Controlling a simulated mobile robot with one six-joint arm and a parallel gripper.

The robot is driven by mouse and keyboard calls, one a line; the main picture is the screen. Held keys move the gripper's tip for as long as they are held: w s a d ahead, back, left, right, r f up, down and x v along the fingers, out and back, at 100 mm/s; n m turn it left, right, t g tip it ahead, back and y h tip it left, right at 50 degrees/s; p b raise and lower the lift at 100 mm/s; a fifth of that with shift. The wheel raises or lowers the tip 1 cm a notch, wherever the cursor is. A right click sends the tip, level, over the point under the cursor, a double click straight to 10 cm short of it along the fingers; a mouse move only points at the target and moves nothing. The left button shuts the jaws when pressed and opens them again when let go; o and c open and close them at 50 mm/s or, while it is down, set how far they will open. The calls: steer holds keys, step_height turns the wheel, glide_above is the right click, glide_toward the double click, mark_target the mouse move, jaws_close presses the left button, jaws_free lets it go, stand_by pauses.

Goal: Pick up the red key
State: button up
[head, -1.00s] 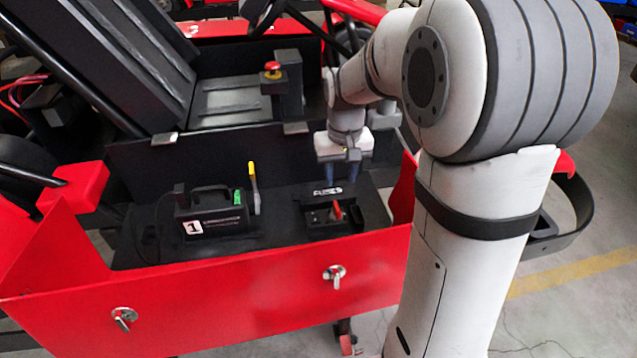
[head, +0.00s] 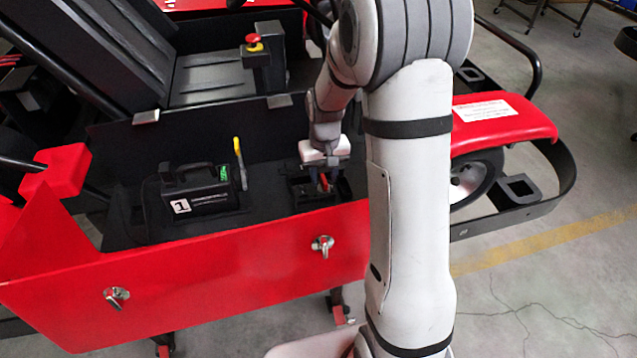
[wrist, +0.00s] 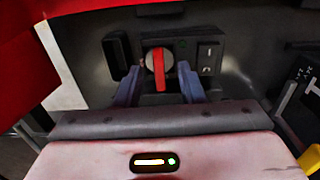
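The red key (wrist: 158,68) shows in the wrist view as a red bar across a pale round switch face on a dark panel. In the head view the red key (head: 323,184) is a small red spot below my gripper (head: 319,178), partly hidden by it. In the wrist view my gripper (wrist: 160,86) is open, with one blue-grey finger on each side of the key. There is a gap between each finger and the key. I cannot tell exactly how far the fingertips are above the panel.
A black box marked 1 (head: 200,192) stands left of the gripper, with a yellow-handled lever (head: 239,158) beside it. A red front panel (head: 200,268) with silver latches borders the tray. A red stop button (head: 254,42) stands behind.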

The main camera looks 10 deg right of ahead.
steer(key=shift+c, duration=0.4)
jaws_close()
steer(key=shift+r, duration=0.15)
